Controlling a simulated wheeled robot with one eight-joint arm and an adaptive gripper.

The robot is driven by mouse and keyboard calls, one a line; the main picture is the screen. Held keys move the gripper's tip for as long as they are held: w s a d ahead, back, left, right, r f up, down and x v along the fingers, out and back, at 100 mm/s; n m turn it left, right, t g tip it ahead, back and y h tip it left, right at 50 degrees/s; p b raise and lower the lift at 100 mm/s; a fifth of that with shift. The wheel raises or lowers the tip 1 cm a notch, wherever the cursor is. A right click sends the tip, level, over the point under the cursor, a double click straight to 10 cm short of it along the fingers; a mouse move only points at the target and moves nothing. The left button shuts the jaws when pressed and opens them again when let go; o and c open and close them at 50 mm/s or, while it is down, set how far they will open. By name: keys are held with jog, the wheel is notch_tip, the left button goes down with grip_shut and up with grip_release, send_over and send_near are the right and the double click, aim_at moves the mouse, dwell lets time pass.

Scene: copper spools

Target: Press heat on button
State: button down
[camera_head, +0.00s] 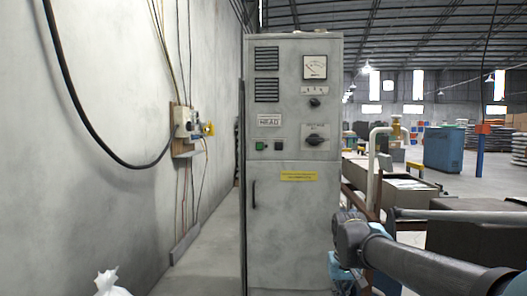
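A tall grey control cabinet (290,215) stands upright in the middle of the view, facing me. A small green button (260,146) sits on the left of its front panel, about mid-height. A darker small button (278,146) is just to its right. The lettering by the buttons is too small to read, so I cannot tell which is marked heat on. My dark arm reaches in from the lower right, below and to the right of the buttons and apart from them. My gripper itself does not show.
The cabinet also bears a meter (315,67), a small knob (315,103), a large rotary switch (315,140) and a yellow label (299,176). A grey wall (110,120) with cables is on the left. A white bag (108,285) lies lower left. Machinery crowds the right.

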aim_at(260, 149)
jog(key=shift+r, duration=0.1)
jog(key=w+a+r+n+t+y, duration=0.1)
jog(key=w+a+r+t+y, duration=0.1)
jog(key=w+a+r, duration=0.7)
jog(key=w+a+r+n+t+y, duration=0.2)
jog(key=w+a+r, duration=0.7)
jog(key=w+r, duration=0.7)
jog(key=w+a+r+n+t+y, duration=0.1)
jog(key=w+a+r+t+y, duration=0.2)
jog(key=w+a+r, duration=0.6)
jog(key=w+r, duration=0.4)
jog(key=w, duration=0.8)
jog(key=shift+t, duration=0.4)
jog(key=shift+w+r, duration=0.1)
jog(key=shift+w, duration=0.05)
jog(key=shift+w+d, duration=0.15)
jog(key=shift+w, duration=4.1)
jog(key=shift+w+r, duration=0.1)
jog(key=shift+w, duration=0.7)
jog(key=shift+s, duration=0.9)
